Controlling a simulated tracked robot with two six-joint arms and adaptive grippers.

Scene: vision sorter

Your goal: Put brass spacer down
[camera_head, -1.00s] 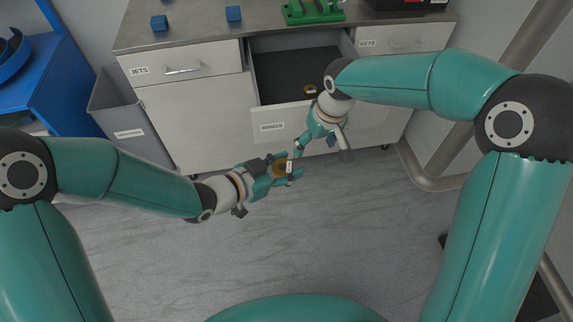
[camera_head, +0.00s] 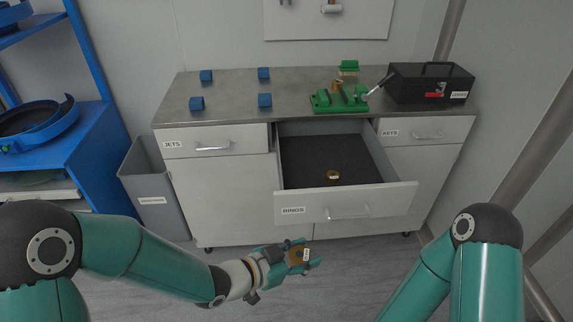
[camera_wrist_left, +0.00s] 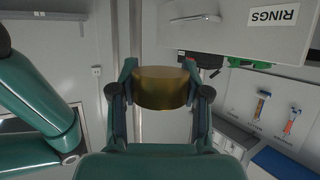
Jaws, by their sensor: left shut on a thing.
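The brass spacer (camera_head: 295,257) is held in my left gripper (camera_head: 303,257), in front of and below the open drawer. In the left wrist view the spacer (camera_wrist_left: 165,91) is a short brass cylinder between the two fingers of the left gripper (camera_wrist_left: 164,82). The open drawer (camera_head: 390,200), labelled RINGS, has one brass ring (camera_head: 333,175) on its dark floor. The drawer's front (camera_wrist_left: 235,25) also shows at the upper right of the left wrist view. My right gripper is out of view; only part of its arm shows at the lower right.
The bench top (camera_head: 235,101) carries several blue blocks, a green fixture (camera_head: 340,101) and a black toolbox (camera_head: 430,84). A JETS drawer (camera_head: 240,138) and a KEYS drawer (camera_head: 400,130) are shut. A grey bin (camera_head: 155,185) stands left of the cabinet. Most of the open drawer's floor is clear.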

